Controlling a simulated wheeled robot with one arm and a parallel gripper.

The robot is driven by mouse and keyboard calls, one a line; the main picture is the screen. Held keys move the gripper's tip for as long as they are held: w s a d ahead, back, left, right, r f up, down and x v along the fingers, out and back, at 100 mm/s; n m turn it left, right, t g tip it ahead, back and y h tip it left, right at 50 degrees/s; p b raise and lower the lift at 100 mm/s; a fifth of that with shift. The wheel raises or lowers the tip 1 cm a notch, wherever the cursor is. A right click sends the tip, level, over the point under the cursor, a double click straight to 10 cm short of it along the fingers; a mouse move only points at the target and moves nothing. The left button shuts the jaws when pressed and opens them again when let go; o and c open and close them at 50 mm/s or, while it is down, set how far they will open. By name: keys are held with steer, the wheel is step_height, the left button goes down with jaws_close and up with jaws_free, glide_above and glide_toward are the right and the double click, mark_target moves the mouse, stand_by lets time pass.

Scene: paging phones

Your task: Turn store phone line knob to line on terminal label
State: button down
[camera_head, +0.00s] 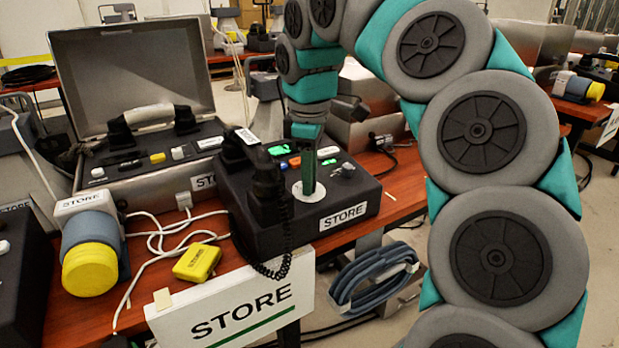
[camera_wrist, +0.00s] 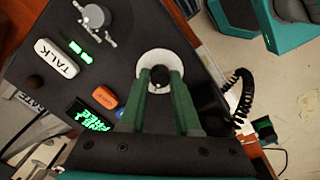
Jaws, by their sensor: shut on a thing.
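The store phone (camera_head: 250,222) is a black desk set with a white STORE label (camera_head: 343,216) on its front. Its line knob (camera_wrist: 160,75) is a small dark knob on a round white dial (camera_wrist: 146,62) in the wrist view. My gripper (camera_head: 308,190) points down onto this dial from above. In the wrist view its green fingers (camera_wrist: 160,82) stand on both sides of the knob, shut on it. The fingers partly cover the knob, and its pointer direction cannot be made out. Green text glows on a small screen (camera_wrist: 90,117), too blurred to read.
A black handset (camera_head: 268,190) with a coiled cord lies on the phone's left side. An open metal case phone (camera_head: 130,85) stands behind left. A blue-and-yellow cylinder (camera_head: 90,250) and a yellow box (camera_head: 197,262) sit left. A STORE sign (camera_head: 235,310) hangs at the table's front.

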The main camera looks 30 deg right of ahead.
steer(key=m+b, duration=0.2)
steer(key=m, duration=0.4)
stand_by(0.6)
steer(key=c, duration=0.6)
jaws_free()
steer(key=shift+d+r, duration=0.1)
steer(key=shift+r, duration=0.5)
steer(key=r+p, duration=0.1)
steer(key=r, duration=0.1)
steer(key=r+p, duration=0.1)
steer(key=r, duration=0.1)
steer(key=r+p, duration=0.2)
steer(key=shift+s+r, duration=0.25)
steer(key=shift+r, duration=0.1)
